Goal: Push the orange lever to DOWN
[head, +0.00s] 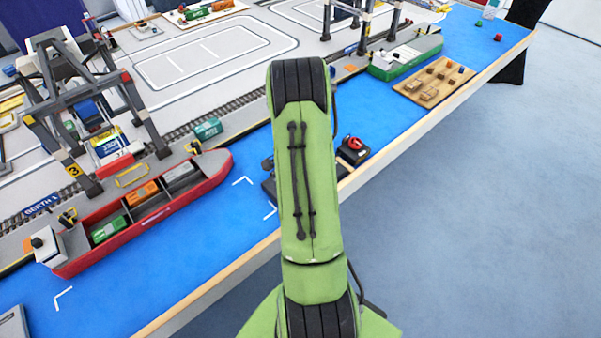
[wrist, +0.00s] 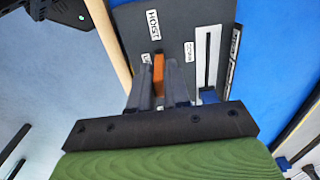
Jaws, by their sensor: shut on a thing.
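The orange lever (wrist: 158,68) stands on a dark control panel (wrist: 185,25) in the wrist view. My gripper (wrist: 158,72) is at the lever, with its two grey fingers on either side of it and shut on it. A HOIST label (wrist: 153,22) is above the lever, and smaller labels lie close by; their text is hard to read. In the head view my green arm hides the lever and most of the panel, and my gripper does not show.
A slotted track (wrist: 207,58) is right of the lever. In the head view, a red button (head: 354,143) stands right of my arm near the table edge. A red ship (head: 150,212) with containers lies left, and a wooden board (head: 434,81) with small pieces lies far right.

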